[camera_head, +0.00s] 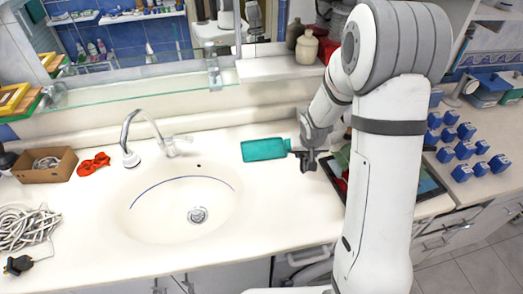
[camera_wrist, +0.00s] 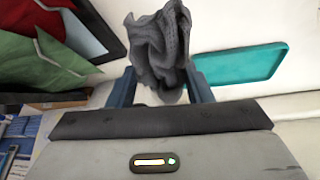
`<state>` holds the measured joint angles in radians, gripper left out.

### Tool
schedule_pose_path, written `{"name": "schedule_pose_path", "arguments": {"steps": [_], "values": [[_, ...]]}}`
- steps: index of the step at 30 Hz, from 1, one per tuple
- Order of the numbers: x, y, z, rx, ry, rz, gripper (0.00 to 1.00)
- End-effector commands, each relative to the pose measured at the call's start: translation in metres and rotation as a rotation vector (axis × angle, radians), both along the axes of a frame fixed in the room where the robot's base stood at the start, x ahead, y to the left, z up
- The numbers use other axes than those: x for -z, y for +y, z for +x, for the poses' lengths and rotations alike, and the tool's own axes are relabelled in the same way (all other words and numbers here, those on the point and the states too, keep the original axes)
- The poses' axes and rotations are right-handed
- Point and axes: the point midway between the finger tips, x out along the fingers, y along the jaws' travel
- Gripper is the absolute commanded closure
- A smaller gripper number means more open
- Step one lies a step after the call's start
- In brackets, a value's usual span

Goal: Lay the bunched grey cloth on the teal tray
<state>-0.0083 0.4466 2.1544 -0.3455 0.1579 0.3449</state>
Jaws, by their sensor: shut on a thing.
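The bunched grey cloth (camera_wrist: 160,50) is held between the two fingers of my gripper (camera_wrist: 162,84) in the wrist view. Its folds stick out beyond the fingertips. The teal tray (camera_wrist: 240,65) lies on the white counter to the right of the cloth in that view, with a flat face and a raised rim. In the head view the tray (camera_head: 264,150) lies right of the basin, and my gripper (camera_head: 303,155) is just to its right. The cloth is hard to tell apart from the grey gripper there. I cannot tell its exact height above the counter.
The sink basin (camera_head: 185,208) is left of the tray. A dark-framed tray with red and green cloths (camera_head: 430,180) is behind my arm. Several blue blocks (camera_head: 465,150) stand at right. Bottles (camera_head: 306,48) stand on the back ledge. A glass shelf (camera_head: 140,96) spans behind the faucet.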

Motion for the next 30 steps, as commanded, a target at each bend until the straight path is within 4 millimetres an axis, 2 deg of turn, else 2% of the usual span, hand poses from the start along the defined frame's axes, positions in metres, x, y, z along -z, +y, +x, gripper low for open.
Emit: {"name": "schedule_pose_path", "arguments": {"steps": [5,11,16,21,25,30], "values": [[0.008,0.002,0.016,-0.062,-0.004,0.000,0.78],[0.019,0.015,0.051,-0.248,-0.008,-0.005,0.78],[0.022,0.049,0.086,-0.544,-0.016,-0.011,0.78],[0.008,0.098,0.111,-0.913,-0.025,-0.020,0.78],[-0.008,0.129,0.118,-1.145,-0.029,-0.025,0.78],[-0.022,0.148,0.119,-1.298,-0.029,-0.024,0.78]]}}
